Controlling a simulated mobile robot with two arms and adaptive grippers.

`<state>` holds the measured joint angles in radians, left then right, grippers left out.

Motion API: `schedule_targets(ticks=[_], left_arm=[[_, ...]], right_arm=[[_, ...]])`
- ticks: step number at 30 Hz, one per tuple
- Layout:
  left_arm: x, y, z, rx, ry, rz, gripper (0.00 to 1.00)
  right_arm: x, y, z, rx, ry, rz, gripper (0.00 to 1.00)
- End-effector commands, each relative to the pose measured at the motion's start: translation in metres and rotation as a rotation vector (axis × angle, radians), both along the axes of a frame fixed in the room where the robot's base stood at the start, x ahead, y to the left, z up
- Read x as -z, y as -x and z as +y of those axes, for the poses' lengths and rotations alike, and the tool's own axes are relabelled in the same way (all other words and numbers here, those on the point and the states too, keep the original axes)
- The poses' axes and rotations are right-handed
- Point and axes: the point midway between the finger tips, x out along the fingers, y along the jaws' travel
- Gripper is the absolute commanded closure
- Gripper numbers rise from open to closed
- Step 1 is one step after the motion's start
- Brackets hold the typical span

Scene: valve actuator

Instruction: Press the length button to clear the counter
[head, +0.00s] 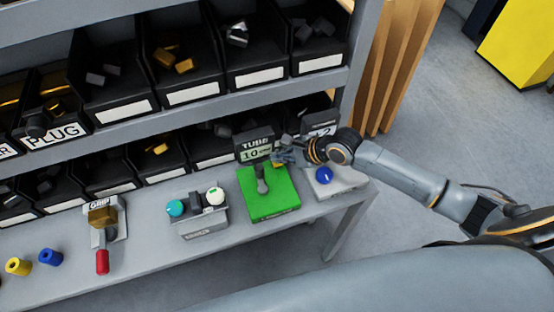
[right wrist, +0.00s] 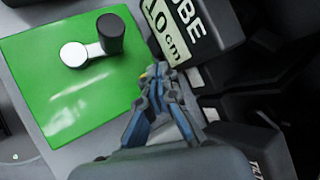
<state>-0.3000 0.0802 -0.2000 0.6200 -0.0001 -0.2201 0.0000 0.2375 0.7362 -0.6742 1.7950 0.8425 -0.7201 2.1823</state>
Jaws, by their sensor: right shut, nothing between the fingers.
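A dark display box reading "TUBE 10 cm" (head: 255,146) stands at the back edge of a green plate (head: 272,205); in the right wrist view the display (right wrist: 180,30) is upper right of centre. A grey crank-like piece (head: 262,186) with a dark upright knob stands on the plate. My right gripper (head: 278,158) is shut and empty, just right of and in front of the display. In the right wrist view its fingertips (right wrist: 155,77) are close to the display's lower edge, beside a small yellow spot (right wrist: 144,76), perhaps the button, mostly hidden. Contact cannot be told. My left gripper is not in view.
A second display (head: 320,129) and a pale base with a blue knob (head: 324,175) stand right of the plate. A grey fixture (head: 200,222) with teal and white knobs is left. Dark parts bins (head: 190,98) fill the shelves behind. The bench front is mostly clear.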

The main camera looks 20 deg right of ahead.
Motion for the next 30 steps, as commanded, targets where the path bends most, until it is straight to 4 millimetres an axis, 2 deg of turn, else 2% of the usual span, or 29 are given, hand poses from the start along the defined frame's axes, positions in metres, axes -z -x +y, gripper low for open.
schedule_targets(ticks=[30], left_arm=[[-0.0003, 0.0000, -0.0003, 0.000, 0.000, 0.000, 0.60]], right_arm=[[0.0088, 0.0003, -0.0003, 0.000, 0.001, 0.001, 1.00]])
